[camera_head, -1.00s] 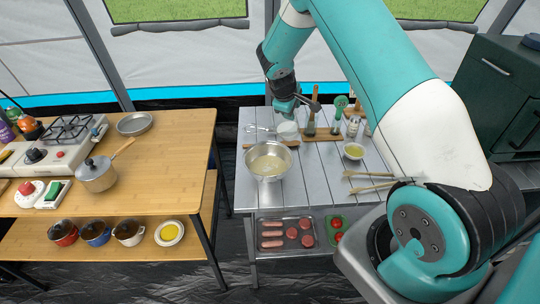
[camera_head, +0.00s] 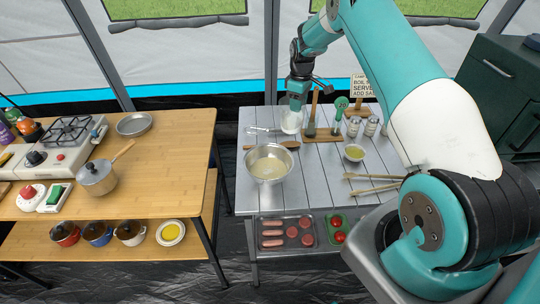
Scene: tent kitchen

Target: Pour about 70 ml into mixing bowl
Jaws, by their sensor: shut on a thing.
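The mixing bowl (camera_head: 269,176) is a round metal bowl on the grey slatted table, with pale yellowish liquid in it. My gripper (camera_head: 297,97) is behind the bowl and a little to its right, pointing down. It is shut on a small whitish, see-through cup (camera_head: 291,122). The cup looks about upright, behind the bowl's far rim and apart from it. Its contents and level are too small to tell. My fingers are partly hidden by the wrist.
A small bowl of yellow liquid (camera_head: 354,153) stands right of the mixing bowl. Two shakers (camera_head: 362,127), a green-headed utensil (camera_head: 340,106) and a sign (camera_head: 365,88) stand behind it. A whisk (camera_head: 262,130) and wooden spoon (camera_head: 288,145) lie near the cup. Wooden tongs (camera_head: 373,182) lie at right.

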